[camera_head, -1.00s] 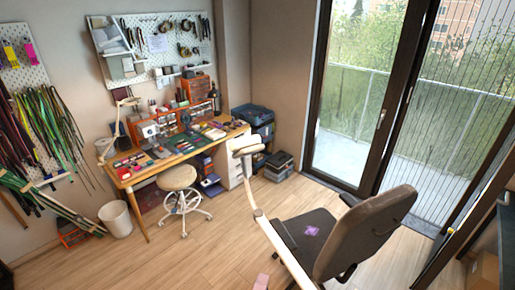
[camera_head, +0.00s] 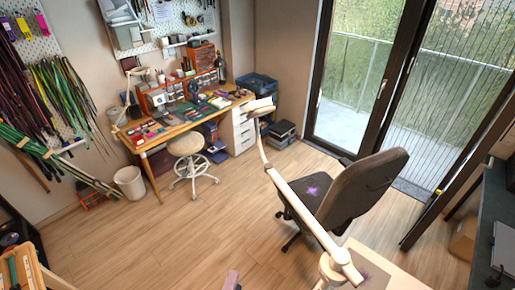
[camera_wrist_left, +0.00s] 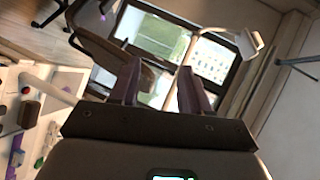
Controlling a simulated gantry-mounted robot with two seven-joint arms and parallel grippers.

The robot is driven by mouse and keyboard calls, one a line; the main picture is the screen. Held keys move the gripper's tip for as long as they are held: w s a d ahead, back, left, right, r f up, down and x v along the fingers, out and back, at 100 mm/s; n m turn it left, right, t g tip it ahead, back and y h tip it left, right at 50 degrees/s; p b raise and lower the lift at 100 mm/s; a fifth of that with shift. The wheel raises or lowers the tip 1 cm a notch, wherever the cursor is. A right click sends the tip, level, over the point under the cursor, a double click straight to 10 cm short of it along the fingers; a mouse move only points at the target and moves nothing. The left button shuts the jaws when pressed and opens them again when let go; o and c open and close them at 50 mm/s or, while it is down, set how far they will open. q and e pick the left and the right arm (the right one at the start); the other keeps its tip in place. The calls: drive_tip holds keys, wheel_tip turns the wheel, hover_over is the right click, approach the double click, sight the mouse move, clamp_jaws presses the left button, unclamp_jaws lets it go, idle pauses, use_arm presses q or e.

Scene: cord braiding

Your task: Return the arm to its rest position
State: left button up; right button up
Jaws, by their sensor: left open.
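My left gripper shows in the left wrist view (camera_wrist_left: 158,88). Its two dark purple-brown fingers stand apart with nothing between them. In the head view only a small mauve piece, apparently a fingertip of it (camera_head: 231,280), shows at the bottom edge. The rest of that arm is out of frame. It appears clear of the furniture. My right gripper is in neither view. No cord is seen in the left gripper.
A pale jointed lamp (camera_head: 300,205) reaches up from a light tabletop (camera_head: 395,280) at bottom right. Behind it stands a dark office chair (camera_head: 365,188). A wooden workbench (camera_head: 160,136), round stool (camera_head: 186,146) and white bin (camera_head: 130,182) stand farther back. The middle floor is clear.

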use_arm(q)
drive_tip(key=s+a+f+n+g+y+p, duration=0.1)
drive_tip(key=s+a+n+g+y+p, duration=0.1)
drive_tip(key=s+a+n+g, duration=0.9)
drive_tip(key=s+a+n+p, duration=0.1)
drive_tip(key=s+a+n, duration=0.3)
drive_tip(key=s+n, duration=0.1)
drive_tip(key=shift+s+a+f+y+p, duration=0.15)
drive_tip(key=shift+s+a+y+p, duration=0.2)
drive_tip(key=shift+s, duration=0.5)
drive_tip(key=shift+d, duration=0.1)
